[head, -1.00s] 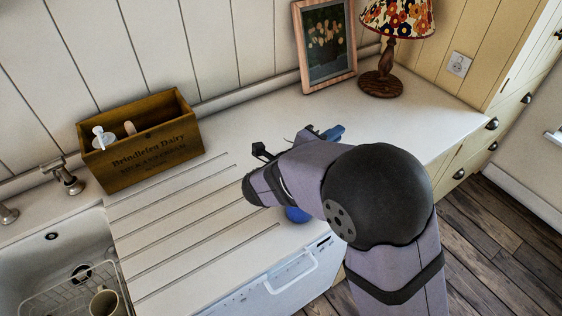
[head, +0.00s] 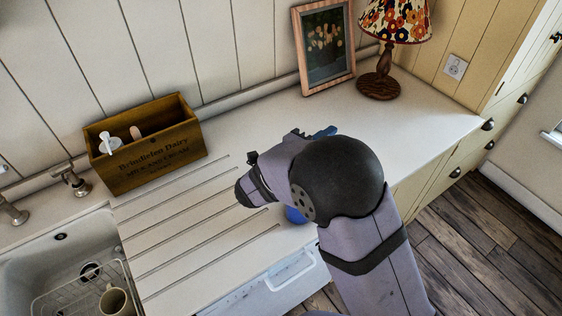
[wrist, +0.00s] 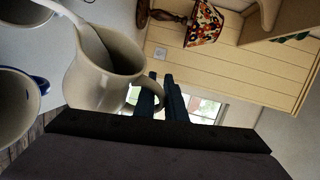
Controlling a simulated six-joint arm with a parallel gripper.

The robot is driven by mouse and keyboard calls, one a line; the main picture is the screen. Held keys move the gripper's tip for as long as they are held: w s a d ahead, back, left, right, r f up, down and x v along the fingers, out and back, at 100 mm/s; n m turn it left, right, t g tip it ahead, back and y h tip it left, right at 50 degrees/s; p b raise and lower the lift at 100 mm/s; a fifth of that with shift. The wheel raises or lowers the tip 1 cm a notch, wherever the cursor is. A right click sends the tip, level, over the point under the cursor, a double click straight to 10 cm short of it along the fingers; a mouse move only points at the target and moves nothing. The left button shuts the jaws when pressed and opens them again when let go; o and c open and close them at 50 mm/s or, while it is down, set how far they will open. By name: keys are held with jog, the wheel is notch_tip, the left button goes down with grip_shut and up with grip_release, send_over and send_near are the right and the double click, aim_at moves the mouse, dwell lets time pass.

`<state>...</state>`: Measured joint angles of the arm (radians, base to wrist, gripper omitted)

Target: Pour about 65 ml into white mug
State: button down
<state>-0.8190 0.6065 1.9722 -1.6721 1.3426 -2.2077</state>
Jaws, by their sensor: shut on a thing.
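A cream jug (wrist: 122,58) fills the upper left of the wrist view, tilted in the picture, with a pale surface inside that may be liquid. My gripper (wrist: 158,98) is shut on its handle. An open vessel (wrist: 14,112) with a pale inside and a blue handle is cut off at the left edge, beside the jug; I cannot tell whether it is the white mug. No pouring stream shows. In the head view my arm hides the jug and most of my gripper. A rounded blue thing (head: 295,215) peeks out below my arm.
A wooden crate (head: 150,160) holding utensils stands against the wall. A sink (head: 40,258) with a rack and a mug (head: 115,301) lies left. A framed picture (head: 324,50) and a lamp (head: 381,78) stand behind. The ridged counter (head: 190,222) left of my arm is clear.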

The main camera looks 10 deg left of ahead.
jog(key=shift+w+a+f+n+h+p, duration=0.1)
jog(key=shift+a+n+h+p, duration=0.35)
jog(key=shift+p, duration=0.65)
dwell(0.6)
jog(key=shift+w+a+f+n+t+p, duration=0.1)
jog(key=shift+a+n+t+p, duration=0.05)
jog(key=shift+a+n+p, duration=0.2)
jog(key=shift+w+a+f+n+t+p, duration=0.1)
jog(key=shift+a+n+t, duration=0.1)
jog(key=shift+a, duration=0.25)
jog(key=shift+s+d+m+b, duration=0.15)
jog(key=shift+d+m+b, duration=0.25)
jog(key=shift+d+b, duration=0.35)
jog(key=shift+s+d+m+y+b, duration=0.1)
jog(key=shift+d+m+y+b, duration=0.2)
jog(key=shift+b, duration=0.3)
jog(key=shift+d+r, duration=0.1)
jog(key=shift+r, duration=0.2)
jog(key=shift+m, duration=0.3)
